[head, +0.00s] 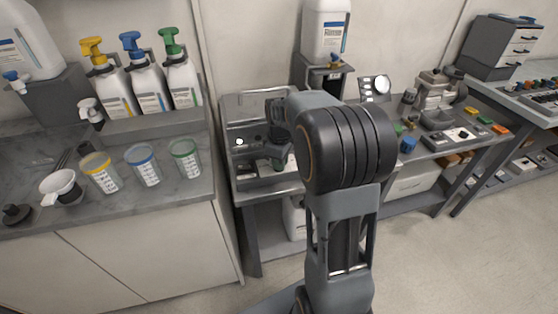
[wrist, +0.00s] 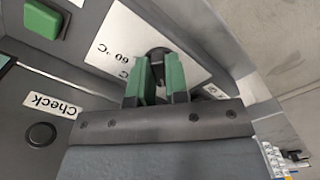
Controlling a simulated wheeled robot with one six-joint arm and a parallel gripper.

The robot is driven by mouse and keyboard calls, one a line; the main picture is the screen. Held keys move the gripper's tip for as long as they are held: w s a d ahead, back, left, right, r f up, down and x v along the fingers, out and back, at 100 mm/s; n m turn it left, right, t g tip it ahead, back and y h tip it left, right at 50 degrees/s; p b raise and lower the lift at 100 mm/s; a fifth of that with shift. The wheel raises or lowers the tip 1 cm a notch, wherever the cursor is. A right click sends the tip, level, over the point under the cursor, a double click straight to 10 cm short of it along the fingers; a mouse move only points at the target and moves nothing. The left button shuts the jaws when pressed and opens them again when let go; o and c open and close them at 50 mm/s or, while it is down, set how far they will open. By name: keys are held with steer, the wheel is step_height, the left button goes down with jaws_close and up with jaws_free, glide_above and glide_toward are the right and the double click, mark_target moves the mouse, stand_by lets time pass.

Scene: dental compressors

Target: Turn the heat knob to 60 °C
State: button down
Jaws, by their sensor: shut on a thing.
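The heat knob (wrist: 157,55) is a dark round knob on a pale dial plate (wrist: 120,38) in the wrist view. A "60 °C" label is printed on the plate to the left of the knob, and other marks are partly covered by my fingers. My gripper (wrist: 157,75) has green fingertips, one on each side of the knob, and is shut on it. The knob's pointer is hidden, so its setting cannot be read. In the head view my arm covers the knob; the grey machine (head: 262,160) stands on the middle bench behind it.
In the wrist view, a green square button (wrist: 45,20) is at top left and a dark round button (wrist: 41,134) lies under a "Check" label (wrist: 53,107). Open floor lies at lower right.

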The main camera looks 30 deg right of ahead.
steer(key=m+p, duration=0.2)
steer(key=m, duration=0.5)
steer(key=shift+a+r, duration=0.1)
steer(key=m+p, duration=0.1)
steer(key=m, duration=0.5)
steer(key=shift+a+m+p, duration=0.15)
steer(key=shift+m+p, duration=0.2)
steer(key=shift+m, duration=0.05)
steer(key=m, duration=0.4)
steer(key=shift+w+p, duration=0.1)
steer(key=shift+p, duration=0.3)
steer(key=shift+w+a+m+p, duration=0.1)
steer(key=shift+m+p, duration=0.2)
steer(key=shift+m, duration=1.8)
steer(key=c, duration=1.1)
jaws_free()
step_height(320, 180, up, 14)
steer(key=shift+f+p, duration=0.15)
steer(key=shift+p, duration=0.35)
